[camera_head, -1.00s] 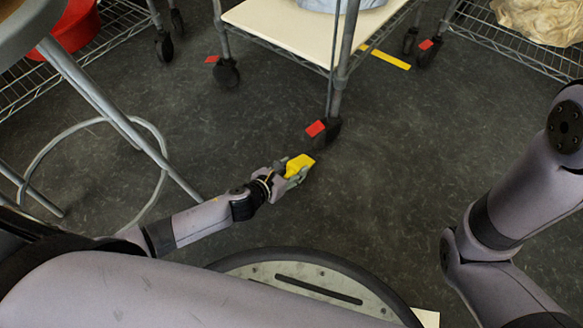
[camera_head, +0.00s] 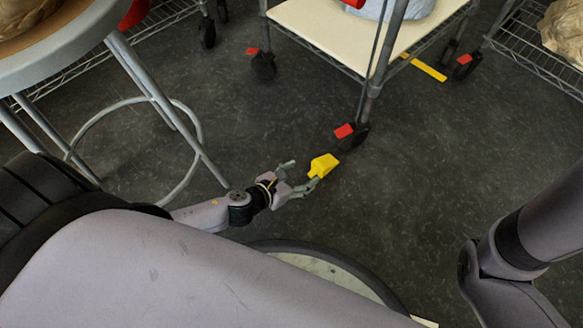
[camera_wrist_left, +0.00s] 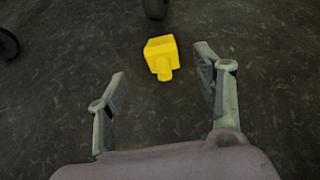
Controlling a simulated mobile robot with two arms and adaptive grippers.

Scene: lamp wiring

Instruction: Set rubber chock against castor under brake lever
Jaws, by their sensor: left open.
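The yellow rubber chock (camera_head: 323,166) lies on the dark floor just in front of the cart's near castor (camera_head: 354,138). A red brake lever (camera_head: 343,131) sticks out from that castor. In the left wrist view, a small strip of floor shows between the chock (camera_wrist_left: 161,54) and the castor (camera_wrist_left: 156,8), and the chock's narrow knob points toward me. My left gripper (camera_head: 302,174) is open and empty. Its fingers are spread on the near side of the chock, with the knob close to the gap between the fingertips. My right gripper is out of view.
The wire cart with a cream shelf (camera_head: 330,35) stands above on several castors. A round stool (camera_head: 75,45) with a foot ring is at the left. Yellow tape (camera_head: 428,68) marks the floor behind. Floor right of the chock is clear.

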